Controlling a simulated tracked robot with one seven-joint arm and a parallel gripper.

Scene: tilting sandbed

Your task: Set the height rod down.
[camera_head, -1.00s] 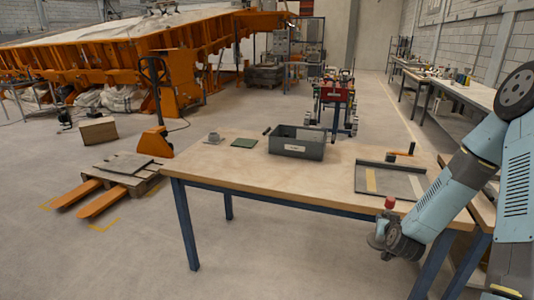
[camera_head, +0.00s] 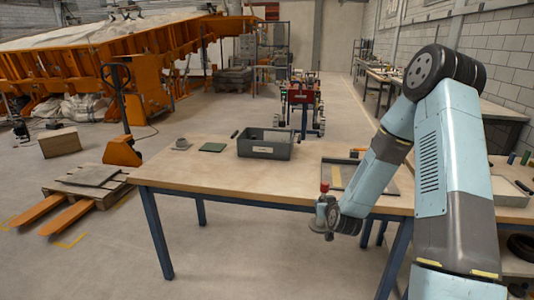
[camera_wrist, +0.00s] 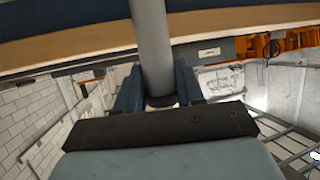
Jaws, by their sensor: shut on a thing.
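My gripper (camera_head: 325,222) is in front of the near edge of the wooden table (camera_head: 230,182), toward its right side. In the wrist view my gripper (camera_wrist: 160,88) is shut on a smooth grey rod, the height rod (camera_wrist: 150,45), which stands between its two blue fingers. The rod crosses in front of the table edge and runs out of the picture at the top. In the head view a red cap (camera_head: 324,187) shows just above the gripper, apparently the rod's top end. The rod's lower end is hidden or too small to tell.
The table's front left and middle are clear. A pallet jack (camera_head: 121,150) stands left.

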